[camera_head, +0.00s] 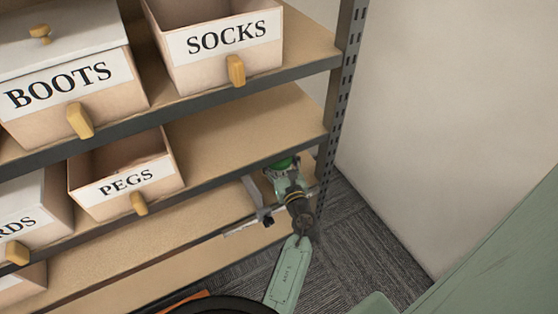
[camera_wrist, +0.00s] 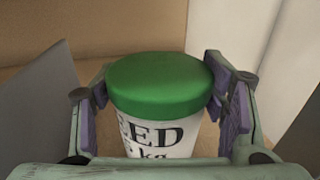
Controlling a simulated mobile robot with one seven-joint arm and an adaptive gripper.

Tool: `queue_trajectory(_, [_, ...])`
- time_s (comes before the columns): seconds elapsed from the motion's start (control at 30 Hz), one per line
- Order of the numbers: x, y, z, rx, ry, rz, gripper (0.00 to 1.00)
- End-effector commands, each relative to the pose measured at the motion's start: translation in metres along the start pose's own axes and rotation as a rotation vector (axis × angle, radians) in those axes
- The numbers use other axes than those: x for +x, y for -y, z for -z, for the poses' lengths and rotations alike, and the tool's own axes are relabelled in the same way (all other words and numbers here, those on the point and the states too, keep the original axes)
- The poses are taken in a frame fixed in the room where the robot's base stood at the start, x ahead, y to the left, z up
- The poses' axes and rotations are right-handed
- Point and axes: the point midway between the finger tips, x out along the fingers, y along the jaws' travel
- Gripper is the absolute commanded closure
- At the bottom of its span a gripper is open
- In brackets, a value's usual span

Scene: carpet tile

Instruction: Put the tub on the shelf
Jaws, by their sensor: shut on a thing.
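The tub is white with a green lid and black lettering that partly reads "EED" and "kg". It fills the middle of the wrist view (camera_wrist: 160,88), upright between my fingers. My gripper (camera_wrist: 165,105) is shut on it, with one purple-padded finger at each side. In the head view, only a bit of the green lid (camera_head: 283,163) shows beyond my gripper (camera_head: 287,177), at the right end of the shelf unit, below the middle board's front edge. The shelf unit has tan boards (camera_head: 235,125) with dark edges. Whether the tub touches a board is hidden.
Open bins marked SOCKS (camera_head: 205,65) and PEGS (camera_head: 115,198) and a lidded BOOTS bin (camera_head: 85,105) stand on the boards. A slotted upright (camera_head: 343,100) bounds the right end. A grey panel (camera_wrist: 40,110) stands left of my gripper. The lowest board (camera_head: 175,265) has bare room.

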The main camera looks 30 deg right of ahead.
Motion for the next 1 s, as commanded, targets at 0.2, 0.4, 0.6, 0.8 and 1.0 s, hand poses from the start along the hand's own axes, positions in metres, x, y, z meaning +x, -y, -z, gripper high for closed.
queue_trajectory(0.2, [-0.0001, 0.0002, 0.0019, -0.001, 0.004, 0.0, 0.82])
queue_trajectory(0.4, [0.0001, -0.0006, 0.0057, -0.001, 0.004, -0.001, 0.82])
queue_trajectory(0.6, [-0.0002, -0.0004, 0.007, 0.0, 0.001, -0.001, 0.24])
queue_trajectory(0.8, [-0.0002, -0.0003, 0.0069, 0.0, 0.001, -0.001, 0.14])
queue_trajectory(1.0, [-0.0003, -0.0002, 0.0068, 0.0, 0.001, 0.0, 0.14])
